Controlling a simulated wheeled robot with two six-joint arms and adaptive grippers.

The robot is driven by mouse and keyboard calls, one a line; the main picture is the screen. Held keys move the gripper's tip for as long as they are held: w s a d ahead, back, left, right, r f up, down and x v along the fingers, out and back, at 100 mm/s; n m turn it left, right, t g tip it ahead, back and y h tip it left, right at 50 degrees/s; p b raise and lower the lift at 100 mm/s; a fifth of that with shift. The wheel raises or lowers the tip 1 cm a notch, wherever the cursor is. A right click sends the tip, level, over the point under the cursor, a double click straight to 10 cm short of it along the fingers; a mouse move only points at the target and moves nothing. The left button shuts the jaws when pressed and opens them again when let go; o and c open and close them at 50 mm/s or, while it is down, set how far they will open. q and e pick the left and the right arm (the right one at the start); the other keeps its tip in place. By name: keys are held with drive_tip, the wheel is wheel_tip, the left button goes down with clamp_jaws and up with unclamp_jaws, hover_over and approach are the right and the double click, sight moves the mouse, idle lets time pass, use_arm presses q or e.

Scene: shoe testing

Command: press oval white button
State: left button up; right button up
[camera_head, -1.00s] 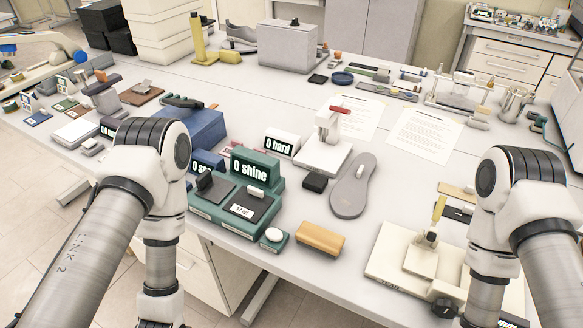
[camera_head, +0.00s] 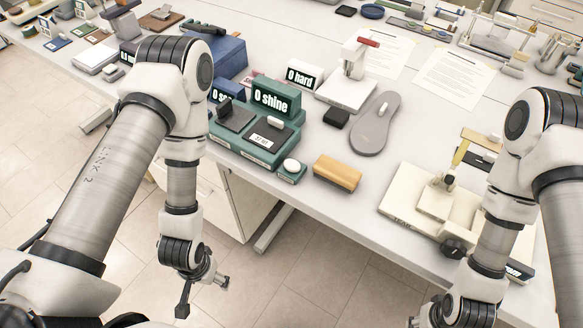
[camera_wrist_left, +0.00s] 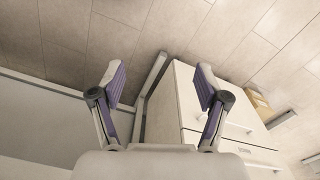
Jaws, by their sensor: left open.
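The oval white button (camera_head: 291,165) sits on a small green base (camera_head: 290,173) at the table's front edge. The base stands beside the green gloss meter reading "0 shine" (camera_head: 269,98). My left gripper (camera_head: 203,297) hangs below and in front of the table edge, to the lower left of the button. It is open and empty, with both fingers apart in the left wrist view (camera_wrist_left: 158,85), over floor and cabinet. The button does not show in the wrist view. My right gripper (camera_head: 430,316) is partly cut off at the bottom edge, its jaws unclear.
A tan block (camera_head: 337,173) lies right of the button. A grey insole (camera_head: 375,125) and a black block (camera_head: 336,117) lie behind it. A cream device (camera_head: 419,209) with a dark knob stands at right. A white cabinet (camera_head: 226,198) is under the table.

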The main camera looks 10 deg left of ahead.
idle(0.4)
use_arm(q)
clamp_jaws()
idle(1.2)
